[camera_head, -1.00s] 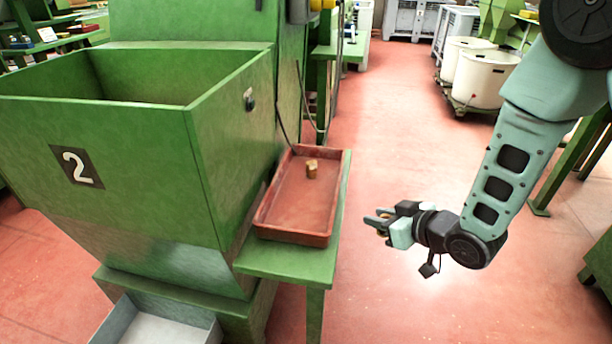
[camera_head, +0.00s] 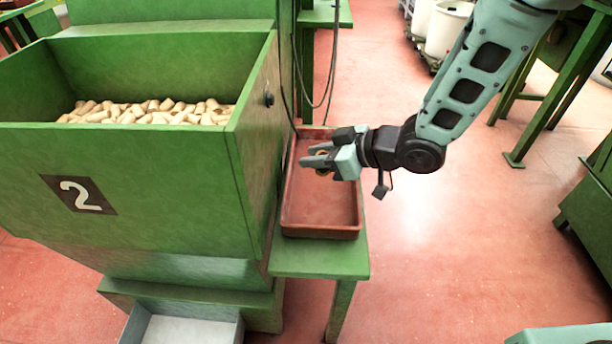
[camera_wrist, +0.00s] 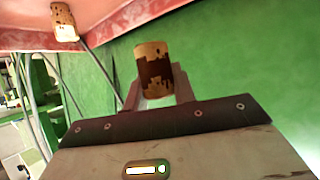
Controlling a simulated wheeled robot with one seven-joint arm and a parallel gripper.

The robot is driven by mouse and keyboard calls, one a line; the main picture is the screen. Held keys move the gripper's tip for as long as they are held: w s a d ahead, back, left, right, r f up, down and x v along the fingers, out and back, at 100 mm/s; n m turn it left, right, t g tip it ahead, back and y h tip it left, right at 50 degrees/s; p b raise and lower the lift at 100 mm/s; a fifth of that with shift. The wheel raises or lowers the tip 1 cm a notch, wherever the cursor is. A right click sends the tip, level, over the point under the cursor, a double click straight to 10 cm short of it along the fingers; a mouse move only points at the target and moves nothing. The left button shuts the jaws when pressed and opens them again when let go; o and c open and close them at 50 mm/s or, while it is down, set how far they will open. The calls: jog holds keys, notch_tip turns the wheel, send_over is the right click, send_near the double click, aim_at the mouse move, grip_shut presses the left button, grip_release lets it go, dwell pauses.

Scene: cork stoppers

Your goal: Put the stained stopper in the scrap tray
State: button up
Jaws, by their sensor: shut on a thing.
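My gripper (camera_head: 316,162) is over the red tray (camera_head: 320,232), above its back part. It is shut on a cork stopper with a broad dark brown stain around its middle, which shows clearly in the wrist view (camera_wrist: 153,71). In the head view only a small bit of this stopper shows between the fingers. A second cork stopper (camera_wrist: 64,22), pale with small dark specks, stands in the red tray in the wrist view. In the head view my gripper hides it.
The green hopper marked 2 (camera_head: 150,190) holds many pale corks (camera_head: 150,112) and stands left, close against the tray. The tray rests on a narrow green stand (camera_head: 320,260). A grey bin (camera_head: 190,330) is low in front. Open floor lies right.

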aim_at(315, 200)
notch_tip(315, 200, down, 10)
jog(key=shift+r+b, duration=0.2)
jog(key=shift+b, duration=0.85)
jog(key=shift+f, duration=0.2)
jog(key=o, duration=0.9)
jog(key=shift+o, duration=0.2)
